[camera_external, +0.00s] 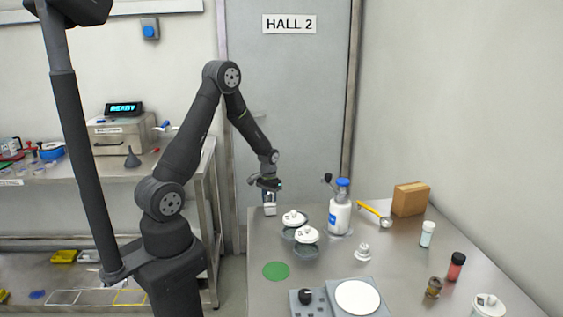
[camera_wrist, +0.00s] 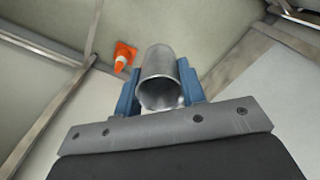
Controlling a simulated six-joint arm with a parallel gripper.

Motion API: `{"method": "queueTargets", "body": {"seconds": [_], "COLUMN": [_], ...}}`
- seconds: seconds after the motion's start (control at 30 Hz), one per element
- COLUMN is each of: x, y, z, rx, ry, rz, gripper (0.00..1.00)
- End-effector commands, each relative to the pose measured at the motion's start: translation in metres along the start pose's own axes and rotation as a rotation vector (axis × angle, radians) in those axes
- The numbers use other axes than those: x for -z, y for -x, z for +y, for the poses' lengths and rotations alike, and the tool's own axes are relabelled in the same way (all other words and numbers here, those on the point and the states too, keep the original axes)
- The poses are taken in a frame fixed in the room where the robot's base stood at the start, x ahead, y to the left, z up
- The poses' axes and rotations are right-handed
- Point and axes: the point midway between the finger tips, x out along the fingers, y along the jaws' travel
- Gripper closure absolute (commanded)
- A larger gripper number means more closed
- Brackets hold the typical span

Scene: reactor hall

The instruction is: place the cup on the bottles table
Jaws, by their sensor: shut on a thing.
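My gripper (camera_external: 267,187) is shut on a metal cup (camera_external: 270,204) near the far left corner of the steel table (camera_external: 385,238) at right, which bears several bottles. I cannot tell if the cup touches the table. In the wrist view the shiny, hollow cup (camera_wrist: 158,80) sits between the two blue fingers of my gripper (camera_wrist: 160,88), its open end facing the camera. On the table are a white bottle with a blue cap (camera_external: 340,215), a red bottle with a dark cap (camera_external: 456,267) and a small white bottle (camera_external: 427,234).
Lidded glass jars (camera_external: 306,245) stand close to the cup. A green disc (camera_external: 276,271), a hotplate (camera_external: 357,297), a yellow-handled tool (camera_external: 372,213) and a brown block (camera_external: 410,199) are also on this table. Another bench (camera_external: 130,163) stands left. A traffic cone (camera_wrist: 124,55) shows in the wrist view.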

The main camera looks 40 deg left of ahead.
Motion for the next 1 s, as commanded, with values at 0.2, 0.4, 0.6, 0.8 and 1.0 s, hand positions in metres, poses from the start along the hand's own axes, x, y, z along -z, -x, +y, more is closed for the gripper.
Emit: {"method": "queueTargets", "body": {"seconds": [0.2,0.4,0.6,0.8,1.0], "x": [0.002,0.01,0.004,-0.022,-0.064], "y": [0.006,0.042,0.098,0.157,0.214], "z": [-0.01,-0.065,-0.146,-0.224,-0.29], "rx": [0.0,0.001,0.001,0.002,0.002], "ry": [0.032,0.201,0.455,0.71,0.952], "rz": [0.002,0.006,0.007,0.006,0.004], "gripper": [0.86,0.86,0.86,0.86,0.86]}}
